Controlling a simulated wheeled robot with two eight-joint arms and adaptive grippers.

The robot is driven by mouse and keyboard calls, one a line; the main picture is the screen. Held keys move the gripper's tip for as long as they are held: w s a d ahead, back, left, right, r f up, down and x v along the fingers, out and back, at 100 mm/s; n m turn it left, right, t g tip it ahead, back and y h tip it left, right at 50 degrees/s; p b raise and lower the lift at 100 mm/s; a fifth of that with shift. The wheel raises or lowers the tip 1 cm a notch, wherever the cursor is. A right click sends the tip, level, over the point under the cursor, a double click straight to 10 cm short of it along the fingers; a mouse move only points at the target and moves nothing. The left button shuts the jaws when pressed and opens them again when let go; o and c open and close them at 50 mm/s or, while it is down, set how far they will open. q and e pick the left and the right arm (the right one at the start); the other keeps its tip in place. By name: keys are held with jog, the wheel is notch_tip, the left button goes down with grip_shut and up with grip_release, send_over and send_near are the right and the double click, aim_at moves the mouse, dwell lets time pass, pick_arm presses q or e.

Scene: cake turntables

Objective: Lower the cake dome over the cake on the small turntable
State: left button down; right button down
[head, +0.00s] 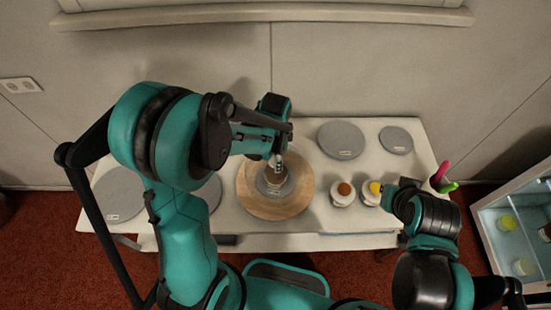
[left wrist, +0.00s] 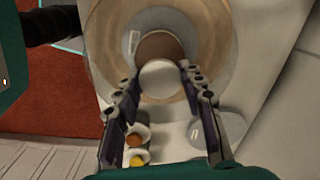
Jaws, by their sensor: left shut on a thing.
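The small turntable (head: 262,187) is a grey disc on a round wooden board (head: 245,203). A brown cake (head: 275,180) stands on it, beneath my left gripper (head: 279,157). In the left wrist view my left gripper (left wrist: 160,78) is shut on a pale round knob (left wrist: 160,80), which I take for the top of the clear cake dome. The brown cake (left wrist: 158,47) shows just beyond the knob. The dome's clear wall and lower rim are hard to make out, so its height above the turntable cannot be told. My right gripper (head: 393,190) is at the right, its fingers unclear.
Two small white stands hold an orange-brown piece (head: 344,189) and a yellow piece (head: 375,187). Grey discs (head: 341,140) (head: 396,140) lie at the back right, and another (head: 118,195) at the left. Pink and green tools (head: 441,174) stand at the right edge.

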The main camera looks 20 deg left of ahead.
pick_arm(q)
jog(key=shift+f+b, duration=0.45)
jog(key=shift+b, duration=0.05)
dwell(0.4)
jog(key=c, duration=0.9)
grip_release()
jog(key=shift+o, duration=0.2)
jog(key=shift+r, duration=0.1)
jog(key=shift+r+p, duration=2.55)
jog(key=shift+r, duration=0.95)
